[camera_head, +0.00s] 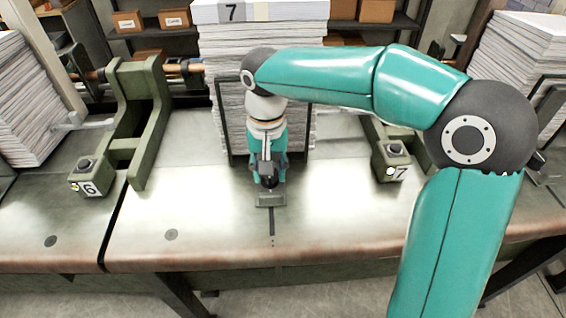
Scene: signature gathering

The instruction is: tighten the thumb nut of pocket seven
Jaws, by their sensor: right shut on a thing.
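The pocket-seven paper stack, with a "7" card (231,12) on top, stands upright at the back centre. In front of it a small dark metal block (270,201) sits on the steel table over a narrow slot (272,228). My right gripper (268,183) points down just behind and above this block. It is shut on a small part there, which I take for the thumb nut; its fingers hide the nut almost wholly. My left gripper is not in view.
Green brackets with knobs flank the pocket: one labelled 6 (88,180) at left, one labelled 7 (393,160) at right. More paper stacks (25,100) stand at both sides. Shelves with boxes (128,21) are behind. The table front (190,215) is clear.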

